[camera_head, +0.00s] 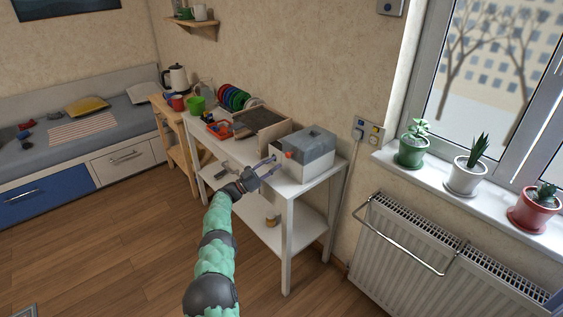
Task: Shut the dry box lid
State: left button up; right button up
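The dry box (306,170) is a pale box with a translucent grey lid (314,141). It stands on the right end of the white table. The lid lies over the box top; I cannot tell at this size whether it is fully closed. A small orange-red part (288,154) shows at the box's front left. My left gripper (271,165) is just left of the box, at about table height, with its two fingers apart and nothing visible between them. I cannot tell whether a fingertip touches the box. My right gripper is not in view.
A radiator (430,265) and a windowsill with potted plants (466,175) are to the right. Floor is clear at left.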

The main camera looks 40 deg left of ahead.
pick_arm(q)
jog(key=v, duration=0.7)
jog(key=shift+s+f, duration=0.15)
jog(key=shift+s, duration=0.1)
jog(key=shift+f, duration=0.1)
